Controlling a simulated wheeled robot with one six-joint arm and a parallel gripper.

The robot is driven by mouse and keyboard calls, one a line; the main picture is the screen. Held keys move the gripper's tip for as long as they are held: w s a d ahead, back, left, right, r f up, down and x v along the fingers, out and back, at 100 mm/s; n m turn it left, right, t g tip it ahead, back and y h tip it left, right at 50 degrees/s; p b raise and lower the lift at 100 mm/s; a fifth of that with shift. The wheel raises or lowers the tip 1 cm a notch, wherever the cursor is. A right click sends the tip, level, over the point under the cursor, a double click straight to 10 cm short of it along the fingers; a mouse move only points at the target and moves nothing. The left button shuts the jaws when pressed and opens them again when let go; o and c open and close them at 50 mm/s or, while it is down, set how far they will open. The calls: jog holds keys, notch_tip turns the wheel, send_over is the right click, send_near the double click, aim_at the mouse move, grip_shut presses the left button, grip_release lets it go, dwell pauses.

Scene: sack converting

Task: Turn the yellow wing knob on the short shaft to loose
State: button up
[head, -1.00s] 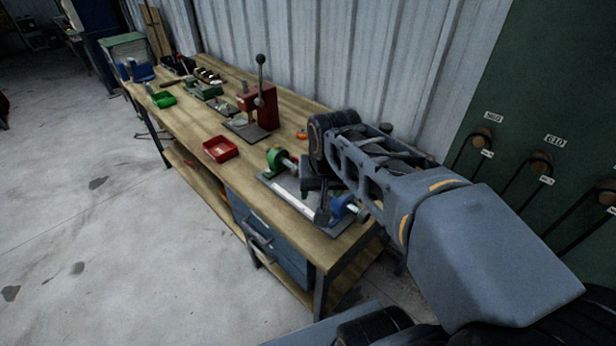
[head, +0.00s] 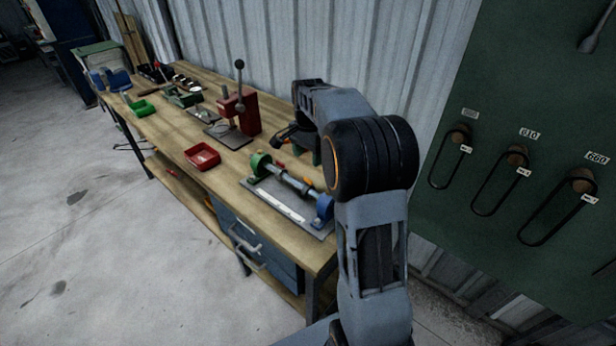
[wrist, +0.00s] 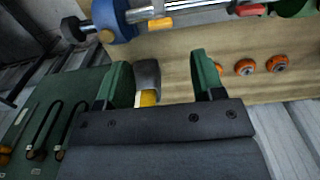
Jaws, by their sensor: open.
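A silver shaft (head: 290,180) lies between a green support (head: 261,165) and a blue support (head: 323,209) on a bench fixture. In the wrist view the shaft runs along the top edge beside the blue support (wrist: 116,20). A small yellow piece (wrist: 160,22), which looks like the wing knob, sits just under the shaft next to the blue support; its turn position cannot be told. My gripper (wrist: 162,78) is open, its two green fingers apart and pointing at the bench, clear of the yellow piece. In the head view my gripper (head: 285,136) is partly hidden, behind the shaft.
A grey block with a yellow part (wrist: 147,80) shows between my fingers; whether it lies between or beyond them cannot be told. A red tray (head: 202,156) and red lever press (head: 240,108) stand further left.

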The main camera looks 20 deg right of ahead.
aim_at(308, 179)
notch_tip(308, 179, down, 9)
jog(key=shift+r+p, duration=0.15)
jog(key=shift+p, duration=0.15)
jog(key=shift+c, duration=0.2)
jog(key=c, duration=0.9)
